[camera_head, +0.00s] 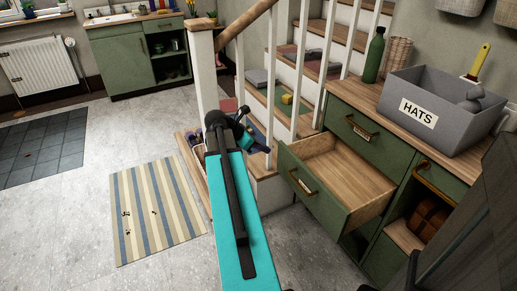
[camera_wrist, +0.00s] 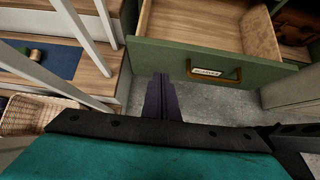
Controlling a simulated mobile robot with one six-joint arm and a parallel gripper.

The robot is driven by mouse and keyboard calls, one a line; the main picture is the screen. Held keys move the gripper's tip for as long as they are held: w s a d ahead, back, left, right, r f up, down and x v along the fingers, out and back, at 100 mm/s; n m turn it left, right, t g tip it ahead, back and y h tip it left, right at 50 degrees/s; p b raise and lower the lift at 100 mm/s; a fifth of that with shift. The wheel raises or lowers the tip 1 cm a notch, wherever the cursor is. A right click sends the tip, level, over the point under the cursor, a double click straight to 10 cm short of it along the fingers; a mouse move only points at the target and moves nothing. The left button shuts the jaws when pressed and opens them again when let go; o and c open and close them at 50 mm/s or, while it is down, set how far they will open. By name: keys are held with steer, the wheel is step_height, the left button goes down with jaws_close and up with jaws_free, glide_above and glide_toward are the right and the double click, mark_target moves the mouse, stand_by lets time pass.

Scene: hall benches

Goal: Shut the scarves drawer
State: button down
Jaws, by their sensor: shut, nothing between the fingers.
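The scarves drawer (camera_head: 318,195) is pulled well out of the green cabinet, and its wooden inside looks empty. Its green front has a brass handle (camera_head: 301,184) and a small label too small to read surely. In the wrist view, the drawer front (camera_wrist: 160,58) spans the top, with the handle (camera_wrist: 214,73) right of centre. My gripper (camera_wrist: 161,78) is shut and empty, its dark fingers pointing toward the drawer front, left of the handle. I cannot tell whether the fingertips touch it. In the head view, my gripper (camera_head: 262,146) is left of the drawer, beside the stairs.
A grey HATS box (camera_head: 440,110) and a green bottle (camera_head: 374,55) stand on the cabinet top. A closed drawer (camera_head: 355,125) is above the open one. Stairs with white balusters (camera_head: 304,80) are close on the left. A striped rug (camera_head: 150,210) lies on open floor.

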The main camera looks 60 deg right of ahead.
mark_target(288, 154)
steer(key=shift+s+d+f+b, duration=0.25)
steer(key=shift+s+d+f, duration=0.5)
steer(key=shift+d, duration=0.45)
steer(key=shift+s+d+f+b, duration=0.2)
steer(key=shift+s+d+f, duration=0.55)
steer(key=shift+d, duration=0.4)
steer(key=shift+s+d+f+b, duration=0.25)
steer(key=shift+s+d+f, duration=0.5)
steer(key=shift+d, duration=0.45)
